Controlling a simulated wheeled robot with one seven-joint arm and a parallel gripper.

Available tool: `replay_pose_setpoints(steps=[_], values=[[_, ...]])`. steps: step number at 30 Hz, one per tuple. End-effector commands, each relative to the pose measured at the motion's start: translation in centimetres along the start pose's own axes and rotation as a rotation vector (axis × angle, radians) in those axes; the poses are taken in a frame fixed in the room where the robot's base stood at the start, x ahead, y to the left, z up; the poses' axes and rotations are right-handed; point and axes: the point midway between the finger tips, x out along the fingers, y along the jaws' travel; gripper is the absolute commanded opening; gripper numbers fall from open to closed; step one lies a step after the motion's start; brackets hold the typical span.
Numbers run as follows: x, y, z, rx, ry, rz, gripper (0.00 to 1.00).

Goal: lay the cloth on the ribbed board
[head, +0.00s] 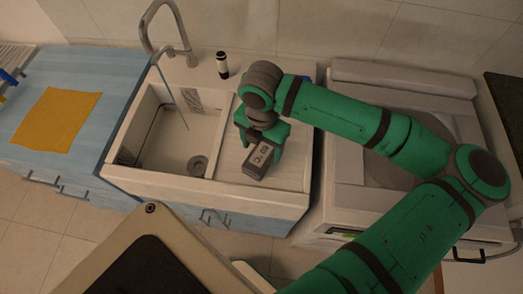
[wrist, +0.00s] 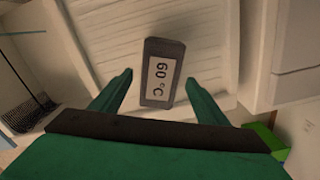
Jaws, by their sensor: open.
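The cloth (head: 57,119) is a flat orange-yellow square on the blue counter at the left of the head view, well away from my gripper. The ribbed board (head: 228,167) is the pale draining surface right of the sink basin; its ridges show in the wrist view (wrist: 105,40). My gripper (head: 262,143) is over this board, pointing down and open. The cloth is outside the wrist view.
The sink basin (head: 160,145) lies between the board and the blue counter (head: 100,70). A white appliance (head: 345,90) is right of the board. A small green object (wrist: 268,138) shows at the wrist view's lower right.

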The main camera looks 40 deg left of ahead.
Motion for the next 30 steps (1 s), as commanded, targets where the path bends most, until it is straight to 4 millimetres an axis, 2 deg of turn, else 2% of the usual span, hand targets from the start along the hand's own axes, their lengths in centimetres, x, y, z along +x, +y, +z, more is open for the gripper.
replay_pose_setpoints(steps=[6, 13, 18, 30], values=[[-4.5, 0.1, 0.1, 0.000, -0.003, 0.001, 0.68], [-7.9, 0.0, 0.1, 0.000, -0.002, 0.001, 0.68], [-8.9, 0.0, 0.0, -0.001, -0.001, 0.001, 0.68], [-9.0, -0.4, 0.2, 0.008, -0.001, 0.000, 0.68]])
